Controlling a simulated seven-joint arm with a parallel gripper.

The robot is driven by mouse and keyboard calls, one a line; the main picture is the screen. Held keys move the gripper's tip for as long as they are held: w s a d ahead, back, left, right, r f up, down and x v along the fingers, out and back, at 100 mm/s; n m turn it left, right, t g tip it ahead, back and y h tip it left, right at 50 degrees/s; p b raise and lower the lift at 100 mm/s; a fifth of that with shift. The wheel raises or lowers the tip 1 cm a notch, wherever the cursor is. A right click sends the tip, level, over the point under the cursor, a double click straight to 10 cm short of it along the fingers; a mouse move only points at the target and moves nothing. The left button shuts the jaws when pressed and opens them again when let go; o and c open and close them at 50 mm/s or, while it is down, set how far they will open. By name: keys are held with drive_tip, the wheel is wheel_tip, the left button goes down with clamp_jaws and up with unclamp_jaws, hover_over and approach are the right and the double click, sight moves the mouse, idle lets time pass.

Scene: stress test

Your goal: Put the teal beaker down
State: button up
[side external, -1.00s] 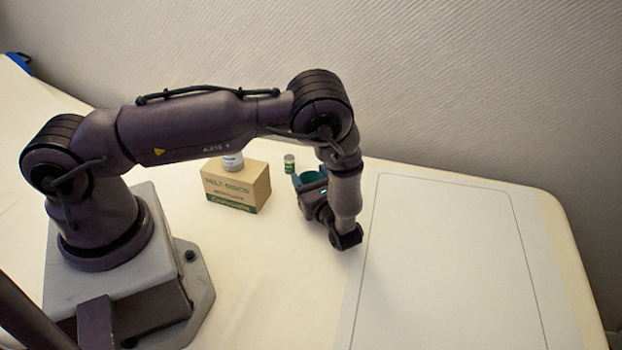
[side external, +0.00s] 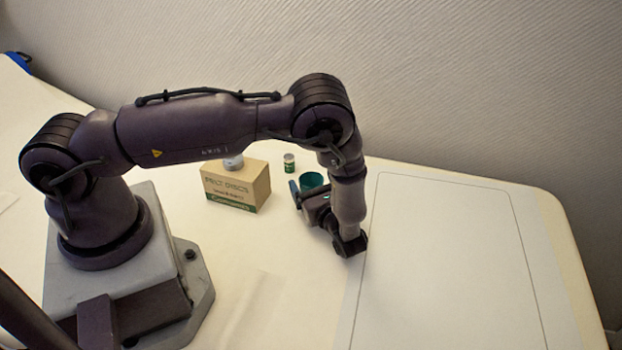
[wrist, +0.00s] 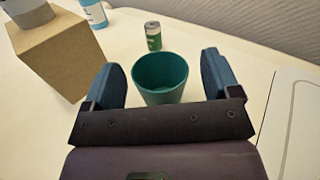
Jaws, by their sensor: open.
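The teal beaker (wrist: 160,77) stands upright on the table and looks empty in the wrist view. In the side view the beaker (side external: 312,181) shows just beyond my gripper (side external: 299,193), which partly hides it. In the wrist view my gripper (wrist: 165,82) is open, with one blue finger on each side of the beaker. A gap shows between the beaker and each finger.
A cardboard box (side external: 236,187) stands left of the beaker, with a white and grey container (side external: 233,162) on top. A small green can (side external: 289,163) stands behind the beaker. A blue-labelled bottle (wrist: 94,13) is farther back. A large outlined white panel (side external: 450,260) on the right is clear.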

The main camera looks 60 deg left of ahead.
drive_tip(key=d, duration=0.6)
drive_tip(key=s+d, duration=0.1)
drive_tip(key=d, duration=0.3)
drive_tip(key=shift+s+d, duration=0.1)
drive_tip(key=s+a+r+n+g+h, duration=0.2)
drive_tip(key=r+n+h, duration=0.3)
drive_tip(key=r, duration=0.4)
drive_tip(key=s+a+r+n+g+h, duration=0.15)
drive_tip(key=r+n+h, duration=0.3)
drive_tip(key=r, duration=0.55)
drive_tip(key=s+d+r+n+t+h, duration=0.1)
drive_tip(key=s+r+n+t+h, duration=0.6)
drive_tip(key=s+r, duration=0.6)
drive_tip(key=shift+s+d+n+h, duration=0.2)
drive_tip(key=shift+n+h, duration=0.55)
drive_tip(key=shift+n, duration=0.1)
